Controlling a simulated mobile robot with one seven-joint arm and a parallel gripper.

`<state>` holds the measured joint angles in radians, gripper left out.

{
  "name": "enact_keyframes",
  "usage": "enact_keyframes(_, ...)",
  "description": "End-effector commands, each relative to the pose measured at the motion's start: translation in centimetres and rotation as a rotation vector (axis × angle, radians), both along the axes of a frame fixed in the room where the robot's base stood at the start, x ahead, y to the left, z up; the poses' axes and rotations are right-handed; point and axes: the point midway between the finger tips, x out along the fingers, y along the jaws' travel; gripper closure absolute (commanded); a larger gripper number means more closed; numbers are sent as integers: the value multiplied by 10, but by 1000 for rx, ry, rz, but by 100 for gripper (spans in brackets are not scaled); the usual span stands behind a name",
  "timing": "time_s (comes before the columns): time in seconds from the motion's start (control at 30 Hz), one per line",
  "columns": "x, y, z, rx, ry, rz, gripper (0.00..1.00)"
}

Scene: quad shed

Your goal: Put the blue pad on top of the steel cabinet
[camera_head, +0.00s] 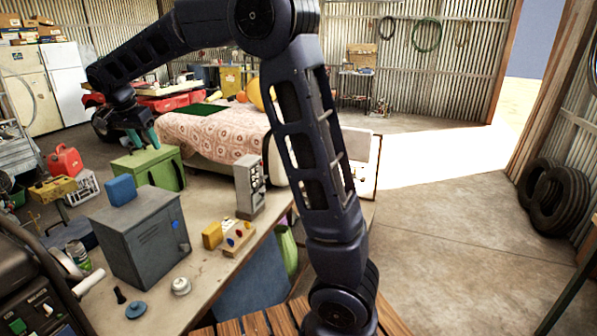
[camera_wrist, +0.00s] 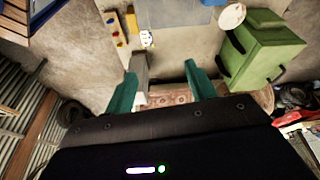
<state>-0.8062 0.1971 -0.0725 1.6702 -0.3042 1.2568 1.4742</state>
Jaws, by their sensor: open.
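The steel cabinet (camera_head: 150,248) is a grey box on the workbench in the head view. The blue pad (camera_head: 121,190) appears to stand upright on the far left part of the cabinet top. My gripper (camera_head: 143,138) is behind and above the cabinet, over the green box, well apart from the pad. In the wrist view my gripper (camera_wrist: 160,70) has its two teal fingers spread with nothing held between them. A grey top, probably the cabinet (camera_wrist: 175,12), is cut off at the upper edge there.
The green box (camera_head: 150,165) is behind the cabinet. A grey switch box (camera_head: 249,188), a yellow block (camera_head: 212,235), a button block (camera_head: 238,238) and a blue disc (camera_head: 136,310) are on the workbench. A red can (camera_head: 65,160) is at left.

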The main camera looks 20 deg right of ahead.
Motion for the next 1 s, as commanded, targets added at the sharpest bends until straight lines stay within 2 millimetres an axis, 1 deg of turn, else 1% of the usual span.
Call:
enact_keyframes(0.03, -2, -27, 8, 11, 7, 15, 45)
enact_keyframes(0.07, -4, -41, 11, 15, 13, 30, 45)
enact_keyframes(0.1, -7, -59, 15, 21, 19, 50, 45)
enact_keyframes(0.17, -13, -86, 20, 32, 27, 80, 45)
enact_keyframes(0.2, -18, -104, 23, 38, 31, 101, 45)
enact_keyframes(0.27, -26, -129, 26, 47, 35, 131, 45)
enact_keyframes(0.3, -32, -145, 28, 54, 37, 151, 45)
enact_keyframes(0.37, -43, -169, 30, 60, 39, 182, 45)
enact_keyframes(0.4, -50, -185, 31, 65, 39, 203, 45)
enact_keyframes(0.47, -62, -206, 32, 72, 37, 234, 45)
enact_keyframes(0.5, -71, -220, 32, 74, 35, 254, 45)
enact_keyframes(0.67, -108, -272, 28, 83, 19, 336, 45)
enact_keyframes(0.8, -144, -309, 20, 83, -1, 406, 45)
enact_keyframes(0.87, -159, -324, 15, 80, -13, 435, 45)
enact_keyframes(1.0, -197, -352, 0, 65, -39, 502, 45)
